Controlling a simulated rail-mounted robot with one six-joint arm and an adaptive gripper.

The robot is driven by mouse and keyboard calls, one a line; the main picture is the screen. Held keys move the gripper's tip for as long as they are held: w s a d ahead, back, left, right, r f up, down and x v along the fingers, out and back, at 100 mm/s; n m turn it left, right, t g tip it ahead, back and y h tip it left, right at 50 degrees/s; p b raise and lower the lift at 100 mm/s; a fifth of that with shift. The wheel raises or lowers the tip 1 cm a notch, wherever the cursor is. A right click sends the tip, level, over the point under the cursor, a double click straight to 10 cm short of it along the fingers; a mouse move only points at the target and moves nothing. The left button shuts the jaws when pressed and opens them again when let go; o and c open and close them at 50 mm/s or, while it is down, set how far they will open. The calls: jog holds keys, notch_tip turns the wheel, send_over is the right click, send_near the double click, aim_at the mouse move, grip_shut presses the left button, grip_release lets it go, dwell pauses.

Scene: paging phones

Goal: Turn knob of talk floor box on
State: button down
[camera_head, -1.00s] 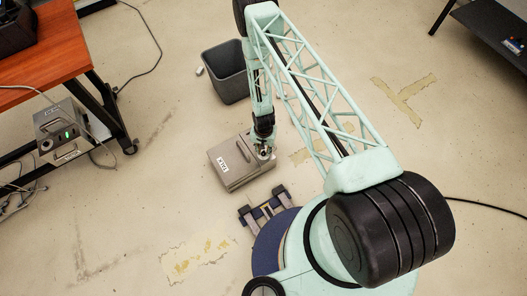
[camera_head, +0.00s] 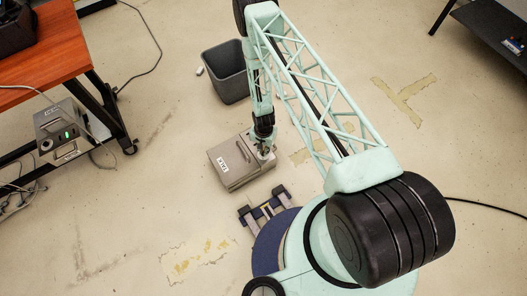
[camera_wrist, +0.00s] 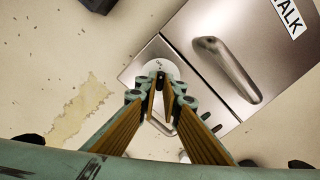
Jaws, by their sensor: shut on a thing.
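The talk floor box (camera_head: 230,176) is a grey metal case on the floor with a TALK label and a bar handle. In the wrist view, its lid (camera_wrist: 205,55) fills the upper right, with a round pale plate (camera_wrist: 160,62) near the box's edge. My gripper (camera_wrist: 160,82) is over that plate, its fingertips closed together on the small knob. The fingers hide most of the knob, so its angle cannot be told. In the head view, my gripper (camera_head: 264,150) is at the box's right side.
A grey bin (camera_head: 226,75) stands just behind the box. A second grey device with a green light (camera_head: 62,130) sits on the left under an orange-topped table (camera_head: 45,50). A dark table (camera_head: 495,30) is at the upper right. The floor left of the box is clear.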

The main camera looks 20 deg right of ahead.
jog(key=m, duration=0.9)
jog(key=shift+m, duration=0.3)
jog(key=m, duration=0.6)
jog(key=shift+m+b, duration=0.3)
dwell(0.4)
jog(key=c, duration=2.8)
grip_release()
jog(key=shift+r, duration=0.15)
jog(key=shift+r, duration=5.85)
